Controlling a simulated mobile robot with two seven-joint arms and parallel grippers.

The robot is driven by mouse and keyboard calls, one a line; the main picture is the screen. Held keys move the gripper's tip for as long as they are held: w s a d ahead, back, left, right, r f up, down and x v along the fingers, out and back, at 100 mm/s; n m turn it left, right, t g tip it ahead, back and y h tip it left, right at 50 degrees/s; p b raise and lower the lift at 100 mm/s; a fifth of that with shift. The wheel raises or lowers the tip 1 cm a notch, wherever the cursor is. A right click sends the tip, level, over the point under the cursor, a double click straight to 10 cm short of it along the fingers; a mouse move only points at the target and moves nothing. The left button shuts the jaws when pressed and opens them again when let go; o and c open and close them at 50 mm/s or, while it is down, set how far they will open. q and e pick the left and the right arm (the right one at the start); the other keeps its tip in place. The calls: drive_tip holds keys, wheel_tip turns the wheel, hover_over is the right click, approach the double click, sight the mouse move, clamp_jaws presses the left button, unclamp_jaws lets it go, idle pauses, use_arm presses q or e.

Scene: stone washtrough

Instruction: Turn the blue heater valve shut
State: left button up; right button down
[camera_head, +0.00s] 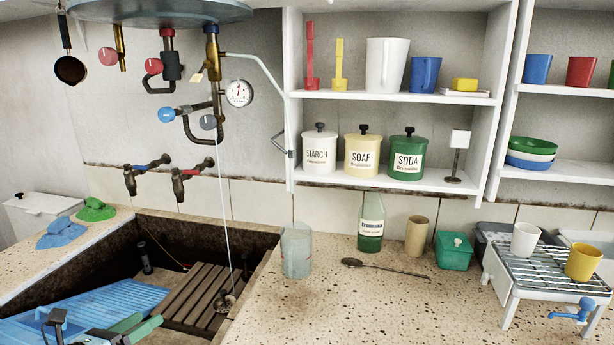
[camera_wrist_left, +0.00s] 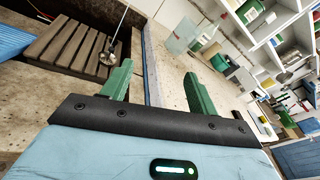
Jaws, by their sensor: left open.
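The blue valve knob (camera_head: 166,115) is a round disc on a short pipe below the blue-grey heater tank (camera_head: 160,10), at the upper left of the head view. A brass pipe (camera_head: 213,70) stands to its right. My left gripper (camera_head: 142,322) has green fingers and is low over the trough at the bottom left of the head view, far below the knob. In the left wrist view the left gripper (camera_wrist_left: 158,70) is open, with nothing between its fingers. The knob does not show there. My right gripper is not in view.
Red knobs (camera_head: 108,56) and a grey knob (camera_head: 207,122) are near the blue one, with a dial gauge (camera_head: 239,93) to the right. Wall taps (camera_head: 147,170) jut out below. A glass jar (camera_head: 296,250) stands beside the stone trough (camera_head: 262,250). A thin cord (camera_head: 222,200) hangs into it.

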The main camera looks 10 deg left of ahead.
use_arm(q)
drive_tip(key=s+d+f+n+g+y+p, duration=0.1)
drive_tip(key=s+d+f+n, duration=0.2)
drive_tip(key=s+f+n, duration=0.25)
drive_tip(key=s+d+f+n+y+p, duration=0.1)
drive_tip(key=s+d+f+n, duration=0.25)
drive_tip(key=f+n, duration=0.3)
drive_tip(key=s+d+f+n+g+p, duration=0.1)
drive_tip(key=s+d+f+n+g, duration=0.1)
drive_tip(key=s+n, duration=0.5)
drive_tip(key=s+d+f+n+g+y+p, duration=0.1)
drive_tip(key=s+d+f+n, duration=0.3)
drive_tip(key=s, duration=0.6)
drive_tip(key=s+d+f+n+g+p, duration=0.2)
drive_tip(key=s+d+f+n, duration=0.2)
drive_tip(key=s+n, duration=0.5)
drive_tip(key=d+n, duration=0.1)
drive_tip(key=d, duration=0.1)
drive_tip(key=shift+d+n+g, duration=0.3)
drive_tip(key=shift+d+g, duration=0.05)
drive_tip(key=shift+g, duration=0.05)
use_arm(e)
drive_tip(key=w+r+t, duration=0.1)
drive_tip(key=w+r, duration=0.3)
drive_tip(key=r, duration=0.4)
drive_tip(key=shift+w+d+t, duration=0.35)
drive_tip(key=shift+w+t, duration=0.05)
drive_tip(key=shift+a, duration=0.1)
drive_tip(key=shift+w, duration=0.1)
